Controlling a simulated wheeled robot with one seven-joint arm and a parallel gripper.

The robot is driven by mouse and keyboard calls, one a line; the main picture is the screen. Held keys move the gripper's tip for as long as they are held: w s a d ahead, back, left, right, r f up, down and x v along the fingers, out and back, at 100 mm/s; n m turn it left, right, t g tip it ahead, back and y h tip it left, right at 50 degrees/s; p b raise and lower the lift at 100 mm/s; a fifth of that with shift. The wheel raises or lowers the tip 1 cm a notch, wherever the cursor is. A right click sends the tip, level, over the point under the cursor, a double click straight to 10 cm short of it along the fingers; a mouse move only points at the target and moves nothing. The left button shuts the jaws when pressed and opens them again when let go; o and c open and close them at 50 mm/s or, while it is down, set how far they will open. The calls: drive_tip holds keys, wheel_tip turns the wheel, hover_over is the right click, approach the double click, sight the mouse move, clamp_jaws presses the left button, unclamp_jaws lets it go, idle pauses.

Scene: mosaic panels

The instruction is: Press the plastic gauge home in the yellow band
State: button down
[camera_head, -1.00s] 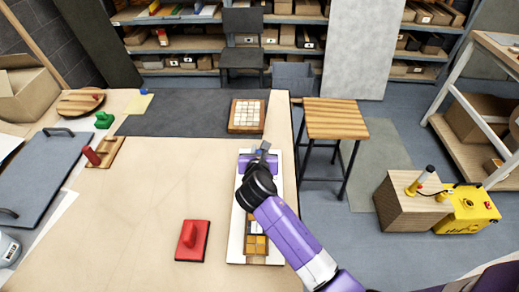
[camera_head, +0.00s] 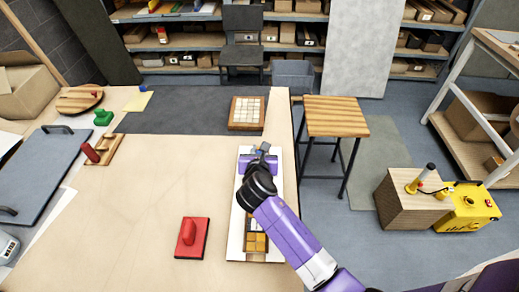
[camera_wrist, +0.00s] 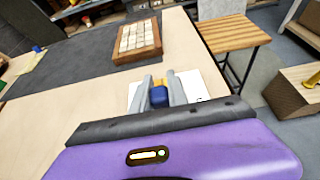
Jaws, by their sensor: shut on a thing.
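My gripper (camera_head: 262,150) is over the far part of a white board (camera_head: 235,237) near the table's right edge. In the wrist view my gripper (camera_wrist: 158,92) has its two grey fingers shut on a small blue piece (camera_wrist: 159,97), which looks like the plastic gauge. A yellow patch (camera_wrist: 160,82) shows just beyond it, perhaps part of the yellow band; I cannot tell whether the two touch. On the board a framed panel with amber tiles (camera_head: 256,241) shows nearer me. My arm hides the panel's middle.
A red block with a handle (camera_head: 191,238) lies left of the board. A wooden frame of pale tiles (camera_head: 246,113) sits farther back on a dark mat (camera_head: 180,115). A stool (camera_head: 335,118) stands right of the table. The table's middle is clear.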

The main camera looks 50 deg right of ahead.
drive_tip(key=shift+f, duration=0.2)
drive_tip(key=c, duration=1.2)
unclamp_jaws()
drive_tip(key=shift+s+a, duration=0.1)
drive_tip(key=b+v, duration=0.1)
drive_tip(key=v, duration=0.6)
drive_tip(key=shift+s+a+r, duration=0.15)
drive_tip(key=shift+s+a, duration=0.05)
drive_tip(key=shift+a, duration=0.05)
